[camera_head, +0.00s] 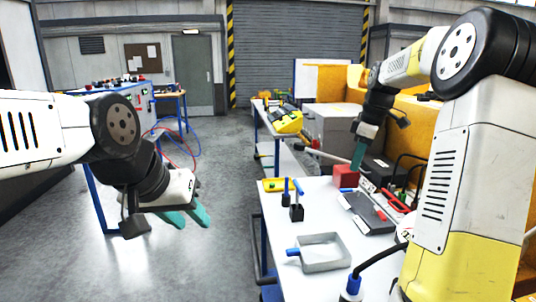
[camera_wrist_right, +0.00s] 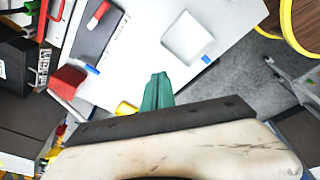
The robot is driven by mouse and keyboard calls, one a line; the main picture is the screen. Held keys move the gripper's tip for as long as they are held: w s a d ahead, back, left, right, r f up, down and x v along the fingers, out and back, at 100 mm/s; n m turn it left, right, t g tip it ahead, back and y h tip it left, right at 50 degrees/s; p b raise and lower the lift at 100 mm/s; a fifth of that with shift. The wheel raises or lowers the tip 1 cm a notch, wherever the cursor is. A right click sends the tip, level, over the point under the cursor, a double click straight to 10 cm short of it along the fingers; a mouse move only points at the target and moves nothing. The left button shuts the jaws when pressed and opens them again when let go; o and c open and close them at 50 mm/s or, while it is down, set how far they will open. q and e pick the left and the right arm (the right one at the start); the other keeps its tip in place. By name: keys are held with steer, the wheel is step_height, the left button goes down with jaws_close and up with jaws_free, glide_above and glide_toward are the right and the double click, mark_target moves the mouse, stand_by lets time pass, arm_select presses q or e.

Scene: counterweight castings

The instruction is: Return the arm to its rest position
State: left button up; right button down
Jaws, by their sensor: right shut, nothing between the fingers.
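My right arm reaches in from the right in the head view. My right gripper (camera_head: 358,158) has its teal fingers pointing down above the white table (camera_head: 285,272), close to a red block (camera_head: 346,175). In the right wrist view the teal fingers (camera_wrist_right: 157,92) are together with nothing between them; the red block (camera_wrist_right: 68,82) lies to their left, apart from them. My left gripper (camera_head: 188,215) hangs over the floor left of the table. Its two teal fingers are spread apart and empty.
On the table are a grey square tray (camera_head: 325,253), a black holder (camera_head: 297,212) with a blue-handled tool, a yellow tray (camera_head: 275,185) and a dark flat case (camera_head: 367,213). A bench (camera_head: 260,122) stands behind. The floor between the left workbench and the table is largely clear.

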steer(key=s+a+r+m+t, duration=0.1)
steer(key=s+a+r+m, duration=0.3)
steer(key=s, duration=0.3)
steer(key=s+a+f+m+t, duration=0.1)
steer(key=s+a+f+m, duration=0.1)
steer(key=s, duration=0.8)
steer(key=s+a+f+m+t, duration=0.1)
steer(key=s+a+m, duration=0.4)
steer(key=s, duration=0.5)
steer(key=shift+s+a+f+t+y, duration=0.35)
steer(key=shift+a+t, duration=0.3)
steer(key=shift+t, duration=0.15)
